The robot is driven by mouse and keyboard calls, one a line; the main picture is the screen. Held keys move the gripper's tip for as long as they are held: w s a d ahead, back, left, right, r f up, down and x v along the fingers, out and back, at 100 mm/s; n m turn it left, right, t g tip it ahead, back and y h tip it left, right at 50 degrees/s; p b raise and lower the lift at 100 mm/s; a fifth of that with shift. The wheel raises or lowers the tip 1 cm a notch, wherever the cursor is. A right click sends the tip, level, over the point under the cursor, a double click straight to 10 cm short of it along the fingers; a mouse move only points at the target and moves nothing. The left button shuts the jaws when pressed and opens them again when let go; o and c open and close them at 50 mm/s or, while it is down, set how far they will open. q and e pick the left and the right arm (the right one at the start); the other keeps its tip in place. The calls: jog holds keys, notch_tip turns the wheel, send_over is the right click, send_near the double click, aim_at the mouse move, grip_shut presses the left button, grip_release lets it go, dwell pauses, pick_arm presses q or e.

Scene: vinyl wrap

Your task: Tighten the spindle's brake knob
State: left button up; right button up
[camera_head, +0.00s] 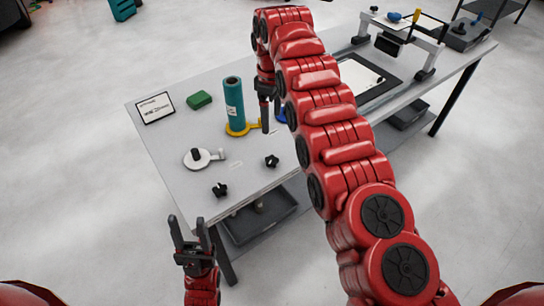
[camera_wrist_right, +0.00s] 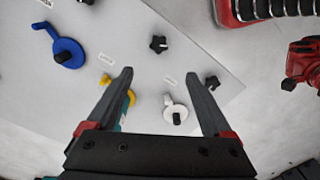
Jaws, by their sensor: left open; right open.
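Three spindles stand on the grey table. The white one (camera_head: 197,158) has a short black post and a side arm; it also shows between my fingers in the right wrist view (camera_wrist_right: 169,103). The yellow one (camera_head: 241,129) carries an upright teal roll (camera_head: 234,101). The blue one (camera_wrist_right: 46,27) is mostly hidden in the head view. Two black star-shaped knobs lie near the front edge, one (camera_head: 272,160) right of the white spindle, the other (camera_head: 220,189) in front of it. My right gripper (camera_head: 270,122) is open and empty, beside the teal roll. My left gripper (camera_head: 188,226) is open and empty, off the table's front edge.
A black-framed panel (camera_head: 372,78) and a metal stand (camera_head: 424,72) occupy the right half. A dark bin (camera_head: 262,222) sits below the table. My right arm hides the table's middle.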

notch_tip(320, 180, down, 6)
jog(key=b, duration=0.4)
jog(key=p, duration=0.3)
send_over(272, 160)
notch_tip(272, 160, down, 5)
jog(key=shift+f, duration=0.1)
notch_tip(272, 160, down, 6)
jog(key=shift+w+r+b, duration=0.15)
jog(key=shift+r+b, duration=0.1)
jog(key=shift+b, duration=0.1)
jog(key=shift+a+f, duration=0.1)
jog(key=shift+f, duration=0.3)
grip_shut()
